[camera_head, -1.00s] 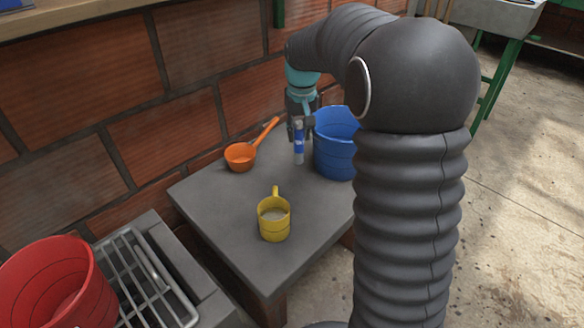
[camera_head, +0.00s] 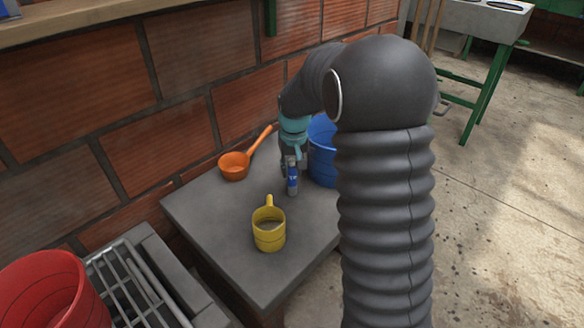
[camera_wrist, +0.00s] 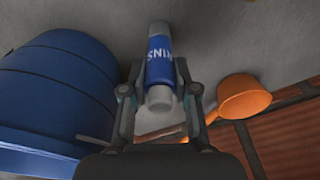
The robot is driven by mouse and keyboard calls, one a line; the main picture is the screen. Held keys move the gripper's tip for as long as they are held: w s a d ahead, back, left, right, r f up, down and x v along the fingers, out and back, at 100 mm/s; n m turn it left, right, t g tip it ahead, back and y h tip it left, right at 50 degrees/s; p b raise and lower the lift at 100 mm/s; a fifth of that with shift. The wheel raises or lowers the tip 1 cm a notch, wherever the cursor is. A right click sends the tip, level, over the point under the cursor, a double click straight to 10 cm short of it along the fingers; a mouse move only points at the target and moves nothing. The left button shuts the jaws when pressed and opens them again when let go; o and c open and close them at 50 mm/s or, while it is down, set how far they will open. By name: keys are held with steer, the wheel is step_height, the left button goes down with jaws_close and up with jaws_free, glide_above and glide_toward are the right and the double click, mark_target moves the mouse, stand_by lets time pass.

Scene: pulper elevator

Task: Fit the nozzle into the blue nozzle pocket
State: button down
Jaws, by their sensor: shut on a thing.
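The nozzle (camera_head: 292,180) is a small cylinder with grey ends and a blue lettered band. My gripper (camera_head: 291,164) is shut on it; the nozzle hangs nearly upright over the grey table, and I cannot tell if it touches the top. In the wrist view the nozzle (camera_wrist: 160,72) sits between the two fingers of my gripper (camera_wrist: 158,92). I cannot make out a blue nozzle pocket in either view. A blue bucket (camera_head: 321,160) stands just right of my gripper, partly hidden by my arm.
On the grey table (camera_head: 215,215) are an orange ladle (camera_head: 234,166) at the back left and a yellow mug (camera_head: 269,230) in front. A brick wall (camera_head: 160,130) runs behind. A red bucket (camera_head: 45,290) and metal rack (camera_head: 135,285) are at lower left. Open floor lies right.

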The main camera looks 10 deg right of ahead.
steer(key=c, duration=0.9)
jaws_free()
steer(key=shift+f, duration=0.1)
